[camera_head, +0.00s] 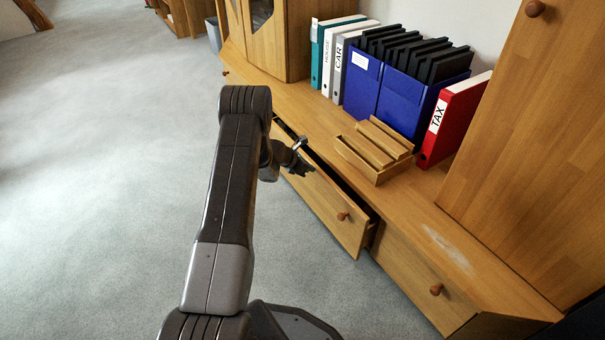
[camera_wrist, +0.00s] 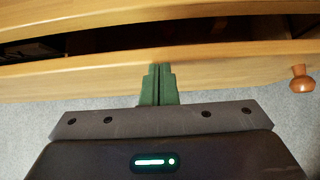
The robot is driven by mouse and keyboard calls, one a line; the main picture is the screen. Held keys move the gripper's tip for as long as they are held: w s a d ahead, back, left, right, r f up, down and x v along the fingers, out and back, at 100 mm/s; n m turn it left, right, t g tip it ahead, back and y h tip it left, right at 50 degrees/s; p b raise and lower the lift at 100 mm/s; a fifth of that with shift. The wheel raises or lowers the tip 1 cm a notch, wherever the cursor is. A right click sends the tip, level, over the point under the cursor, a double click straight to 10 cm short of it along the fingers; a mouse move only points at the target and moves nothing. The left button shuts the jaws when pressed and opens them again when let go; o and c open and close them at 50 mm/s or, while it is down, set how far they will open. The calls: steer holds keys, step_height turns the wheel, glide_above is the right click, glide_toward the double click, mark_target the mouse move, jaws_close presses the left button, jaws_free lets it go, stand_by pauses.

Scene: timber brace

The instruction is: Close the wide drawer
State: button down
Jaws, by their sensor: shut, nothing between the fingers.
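The wide drawer (camera_head: 322,207) in the low wooden cabinet stands partly open, with a dark gap behind its front. Its round wooden knob (camera_head: 342,215) is near the right end of the front. In the wrist view the drawer front (camera_wrist: 225,70) runs across the picture, with the knob (camera_wrist: 301,79) at the right edge. My gripper (camera_head: 303,168) is at the drawer front, left of the knob. Its green fingers (camera_wrist: 160,67) are shut and empty, and overlap the front in the wrist view. I cannot tell whether they touch it.
A second drawer (camera_head: 420,278) with a knob, right of the wide drawer, looks shut. Binders (camera_head: 340,60), blue file boxes (camera_head: 405,100), a red TAX binder (camera_head: 450,120) and a small wooden tray (camera_head: 362,160) stand on the cabinet top. Carpet (camera_head: 100,180) at left is clear.

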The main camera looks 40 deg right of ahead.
steer(key=shift+d, duration=1.35)
